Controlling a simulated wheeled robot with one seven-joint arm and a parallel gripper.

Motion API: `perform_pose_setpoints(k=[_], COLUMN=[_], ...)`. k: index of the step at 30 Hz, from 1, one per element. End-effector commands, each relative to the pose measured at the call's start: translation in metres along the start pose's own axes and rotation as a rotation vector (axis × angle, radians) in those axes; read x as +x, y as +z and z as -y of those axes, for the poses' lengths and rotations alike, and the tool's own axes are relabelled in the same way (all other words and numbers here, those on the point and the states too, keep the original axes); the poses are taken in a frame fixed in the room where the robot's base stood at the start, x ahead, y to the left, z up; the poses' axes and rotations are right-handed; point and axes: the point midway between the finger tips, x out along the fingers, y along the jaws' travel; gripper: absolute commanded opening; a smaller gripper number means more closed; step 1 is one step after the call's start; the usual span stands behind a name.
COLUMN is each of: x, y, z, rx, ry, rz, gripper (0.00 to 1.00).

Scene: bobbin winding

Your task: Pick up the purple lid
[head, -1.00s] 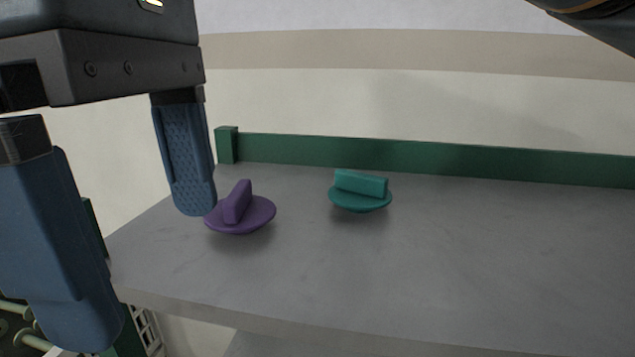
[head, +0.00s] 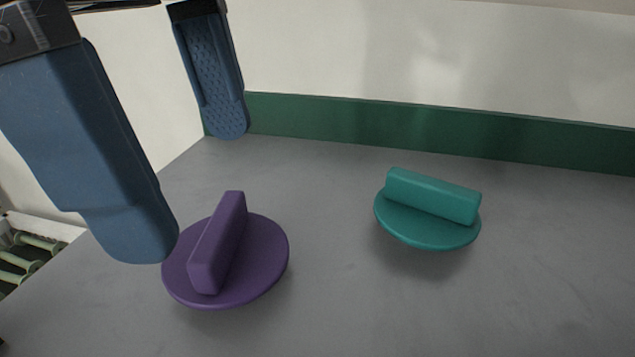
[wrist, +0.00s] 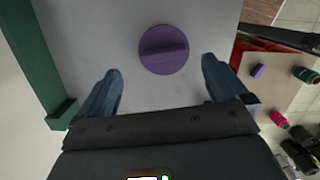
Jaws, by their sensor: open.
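The purple lid (head: 262,258) is a round disc with a raised bar handle, lying on the grey table at the lower left of the head view. In the wrist view the purple lid (wrist: 163,50) sits ahead of and between the fingertips, with its bar running roughly crosswise. My gripper (head: 190,195) is open and empty, its two blue fingers apart above the table beside the lid. The wrist view also shows my gripper (wrist: 160,78) with a finger on each side and nothing between them. No contact with the lid shows.
A teal lid (head: 428,222) with a similar bar lies to the right on the grey table (head: 540,290). A green raised edge (head: 400,122) runs along the back. In the wrist view, a board with coloured spools (wrist: 278,118) lies beyond the table's right side.

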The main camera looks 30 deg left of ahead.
Motion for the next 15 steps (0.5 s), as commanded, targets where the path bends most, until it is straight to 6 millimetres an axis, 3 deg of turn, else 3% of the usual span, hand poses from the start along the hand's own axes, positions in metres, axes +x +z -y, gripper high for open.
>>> perform_pose_setpoints(k=[15], x=[0.058], y=[0.001], z=[0.005], rx=[0.000], ry=[0.000], rz=[-0.001], gripper=[1.00])
